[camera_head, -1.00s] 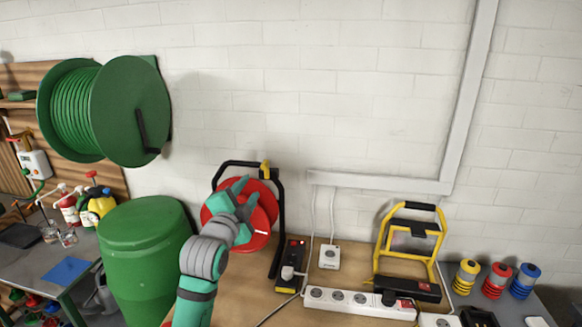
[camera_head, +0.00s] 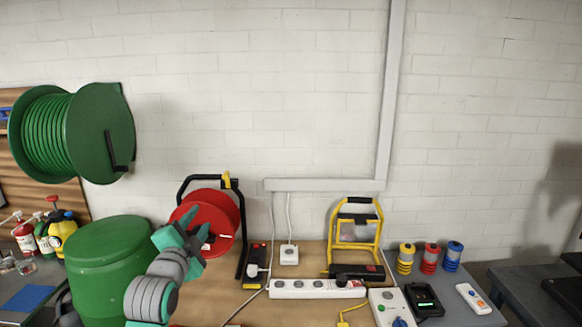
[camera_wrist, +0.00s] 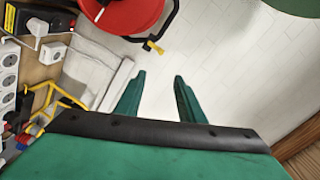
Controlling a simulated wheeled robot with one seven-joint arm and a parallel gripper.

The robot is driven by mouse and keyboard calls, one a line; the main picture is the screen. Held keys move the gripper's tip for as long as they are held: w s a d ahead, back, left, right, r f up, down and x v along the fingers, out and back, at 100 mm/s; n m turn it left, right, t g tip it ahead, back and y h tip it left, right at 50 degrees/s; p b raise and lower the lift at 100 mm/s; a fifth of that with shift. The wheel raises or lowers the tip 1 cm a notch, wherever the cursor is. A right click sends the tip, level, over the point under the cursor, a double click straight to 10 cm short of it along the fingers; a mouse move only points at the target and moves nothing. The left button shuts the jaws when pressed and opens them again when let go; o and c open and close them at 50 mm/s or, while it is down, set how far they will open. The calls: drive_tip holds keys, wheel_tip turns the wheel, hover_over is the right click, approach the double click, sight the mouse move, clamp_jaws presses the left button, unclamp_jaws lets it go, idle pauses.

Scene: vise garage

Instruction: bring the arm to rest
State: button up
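My gripper (camera_head: 186,236) is at the lower left of the head view, raised in front of the red cable reel (camera_head: 222,207) and to the right of the green barrel (camera_head: 105,262). In the wrist view its two green fingers (camera_wrist: 160,76) stand apart with only white wall between them. It is open and empty. My arm bends up from the bottom edge of the head view and hides part of the barrel and bench.
The wooden bench (camera_head: 228,290) holds a white power strip (camera_head: 317,289), a yellow work lamp (camera_head: 357,232) and loose cables. A green hose reel (camera_head: 100,135) hangs on the wall at left. A dark table (camera_head: 520,290) stands at right. The wall above the bench is clear.

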drive_tip(key=s+d+f+n+t, duration=0.1)
drive_tip(key=s+d+f+n, duration=0.3)
drive_tip(key=d+f, duration=0.65)
drive_tip(key=s+d+f+n+y, duration=0.1)
drive_tip(key=s+d+f+n, duration=0.35)
drive_tip(key=s+f, duration=0.45)
drive_tip(key=s+d+f+n, duration=0.45)
drive_tip(key=s+f, duration=0.25)
drive_tip(key=f, duration=0.5)
drive_tip(key=s+d+f+n+g, duration=0.1)
drive_tip(key=s+d+f, duration=0.15)
drive_tip(key=s, duration=0.55)
drive_tip(key=s+d+f+g, duration=0.15)
drive_tip(key=s+f, duration=0.25)
drive_tip(key=s, duration=0.5)
drive_tip(key=s+r+h, duration=0.1)
drive_tip(key=s+r, duration=0.1)
drive_tip(key=s, duration=1.6)
drive_tip(key=shift+r+m+g, duration=0.15)
drive_tip(key=shift+m+g, duration=0.25)
drive_tip(key=shift+g, duration=0.05)
drive_tip(key=shift+w+d, duration=0.1)
drive_tip(key=shift+w, duration=0.1)
